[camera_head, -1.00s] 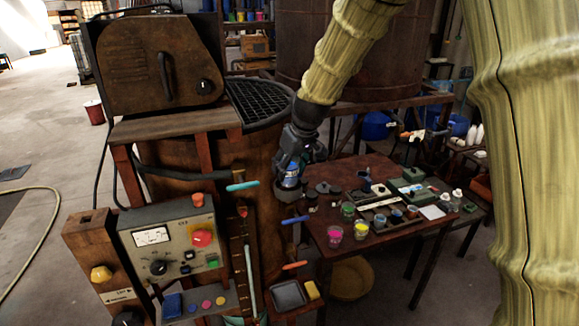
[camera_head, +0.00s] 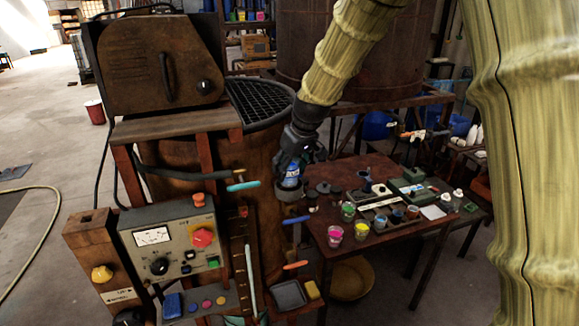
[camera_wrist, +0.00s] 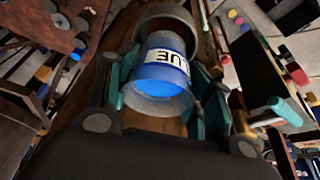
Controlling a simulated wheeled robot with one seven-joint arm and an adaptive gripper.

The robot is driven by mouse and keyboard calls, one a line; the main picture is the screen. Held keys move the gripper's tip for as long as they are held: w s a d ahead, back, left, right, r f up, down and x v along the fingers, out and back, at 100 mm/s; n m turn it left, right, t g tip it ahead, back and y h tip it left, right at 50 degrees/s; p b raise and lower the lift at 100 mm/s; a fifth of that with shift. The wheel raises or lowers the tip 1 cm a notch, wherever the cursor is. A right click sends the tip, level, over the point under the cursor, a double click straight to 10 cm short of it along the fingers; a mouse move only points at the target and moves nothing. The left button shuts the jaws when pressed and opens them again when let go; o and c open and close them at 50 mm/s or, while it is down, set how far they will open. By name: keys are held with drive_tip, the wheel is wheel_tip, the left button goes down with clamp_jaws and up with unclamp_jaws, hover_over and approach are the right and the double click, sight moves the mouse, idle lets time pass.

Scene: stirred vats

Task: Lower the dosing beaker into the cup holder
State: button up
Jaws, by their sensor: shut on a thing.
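The cup holder (camera_head: 292,194) is a dark ring on the vat's side, directly below the beaker. In the wrist view the holder's ring (camera_wrist: 165,12) lies just beyond the beaker's far end. I cannot tell whether the beaker's base is inside the ring.
A brown table (camera_head: 335,262) right of the holder carries several small colour cups and tools. The control panel (camera_head: 170,245) and a turquoise-handled lever (camera_head: 243,186) are to the left. A blue handle (camera_head: 296,220) sits below the holder.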

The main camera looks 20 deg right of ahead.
drive_tip(key=shift+f+b, duration=0.6)
drive_tip(key=shift+f, duration=0.8)
idle(0.4)
drive_tip(key=o, duration=1.2)
drive_tip(key=v, duration=1.2)
